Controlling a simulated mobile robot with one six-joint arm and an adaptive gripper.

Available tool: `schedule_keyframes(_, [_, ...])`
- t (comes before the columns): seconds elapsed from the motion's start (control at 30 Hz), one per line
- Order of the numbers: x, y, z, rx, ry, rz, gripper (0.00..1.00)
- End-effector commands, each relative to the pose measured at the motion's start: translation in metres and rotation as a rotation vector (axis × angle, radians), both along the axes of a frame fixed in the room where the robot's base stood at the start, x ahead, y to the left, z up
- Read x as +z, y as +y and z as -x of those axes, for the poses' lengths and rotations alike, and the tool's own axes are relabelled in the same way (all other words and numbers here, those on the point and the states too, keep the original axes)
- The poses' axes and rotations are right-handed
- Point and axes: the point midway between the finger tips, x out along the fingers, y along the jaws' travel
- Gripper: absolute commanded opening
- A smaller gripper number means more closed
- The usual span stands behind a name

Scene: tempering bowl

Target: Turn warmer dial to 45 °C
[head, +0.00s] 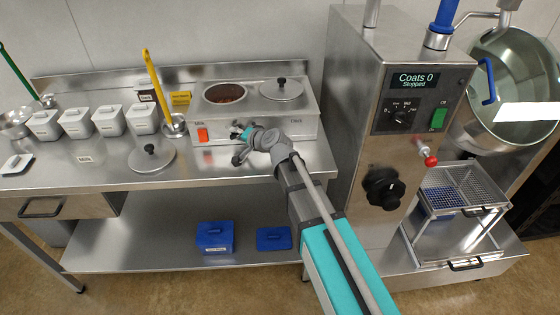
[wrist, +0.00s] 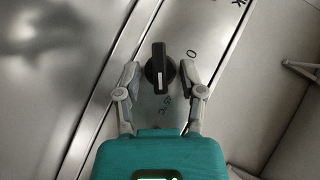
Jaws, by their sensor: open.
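The chocolate warmer (head: 218,140) is a steel box at the back of the bench, with one open well and one lidded well. Its black dial (wrist: 159,60) shows in the wrist view as a round knob with a raised bar, the bar lying nearly upright in the picture. A white mark is on the bar's lower part. My gripper (wrist: 159,70) is open, one finger on each side of the dial; contact is unclear. In the head view my gripper (head: 241,143) is at the warmer's front and largely hides the dial.
A red switch (head: 202,134) is on the warmer's front, left of my gripper. A loose lid (head: 152,158) and a ladle with a yellow handle (head: 151,85) are to the left. The coating machine (head: 352,100) stands close on the right.

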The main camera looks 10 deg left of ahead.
Motion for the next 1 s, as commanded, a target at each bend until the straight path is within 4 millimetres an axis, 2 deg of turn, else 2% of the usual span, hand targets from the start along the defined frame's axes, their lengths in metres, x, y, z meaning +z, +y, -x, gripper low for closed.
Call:
schedule_keyframes(0.37, [0.0025,0.0003,-0.0001,-0.001,-0.015,0.058,0.51])
schedule_keyframes(1.0, [0.0048,0.0023,0.0002,0.001,-0.079,0.323,0.51])
